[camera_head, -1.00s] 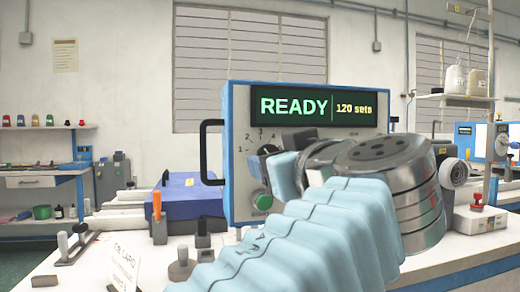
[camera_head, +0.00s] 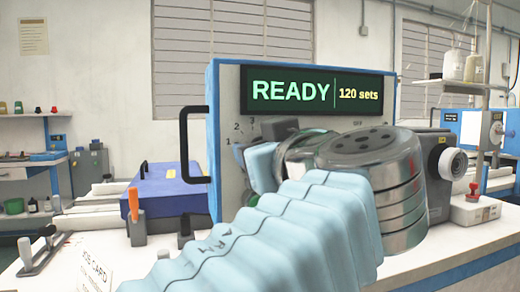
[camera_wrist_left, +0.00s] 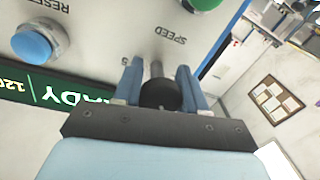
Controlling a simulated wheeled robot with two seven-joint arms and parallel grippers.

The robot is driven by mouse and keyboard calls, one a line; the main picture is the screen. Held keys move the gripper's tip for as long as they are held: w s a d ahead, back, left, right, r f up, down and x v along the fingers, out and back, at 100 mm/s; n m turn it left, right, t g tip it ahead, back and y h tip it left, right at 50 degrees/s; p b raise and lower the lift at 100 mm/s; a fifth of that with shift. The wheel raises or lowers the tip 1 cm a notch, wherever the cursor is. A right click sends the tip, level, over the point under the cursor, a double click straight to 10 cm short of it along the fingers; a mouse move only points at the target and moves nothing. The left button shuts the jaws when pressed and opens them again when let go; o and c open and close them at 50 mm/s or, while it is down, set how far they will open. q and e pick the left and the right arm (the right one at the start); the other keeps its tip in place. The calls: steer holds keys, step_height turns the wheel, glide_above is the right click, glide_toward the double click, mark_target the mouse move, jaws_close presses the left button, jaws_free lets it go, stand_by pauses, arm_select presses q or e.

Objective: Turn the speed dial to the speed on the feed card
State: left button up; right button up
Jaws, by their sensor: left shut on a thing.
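The speed dial (camera_wrist_left: 158,95) is a dark round knob on the machine's grey panel (camera_head: 228,110), beside the printed word SPEED in the left wrist view. My left gripper (camera_wrist_left: 157,72) has its two blue fingers on either side of the knob and is shut on it. In the head view the left gripper (camera_head: 262,165) is at the panel and hides the dial; the marks 1, 2 and 3 show above and left of it. A white job card (camera_head: 95,272) is cut off at the bottom left; its small print is unreadable. My right gripper is not in view.
The panel's display (camera_head: 310,90) reads READY, 120 sets. A green button (camera_wrist_left: 205,3) and a blue RESET button (camera_wrist_left: 35,42) are near the dial. A black handle (camera_head: 184,145) juts from the panel's left side. A blue box (camera_head: 165,190) stands left of the machine.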

arm_select(q)
steer(key=shift+c, duration=1.4)
steer(key=shift+f, duration=0.1)
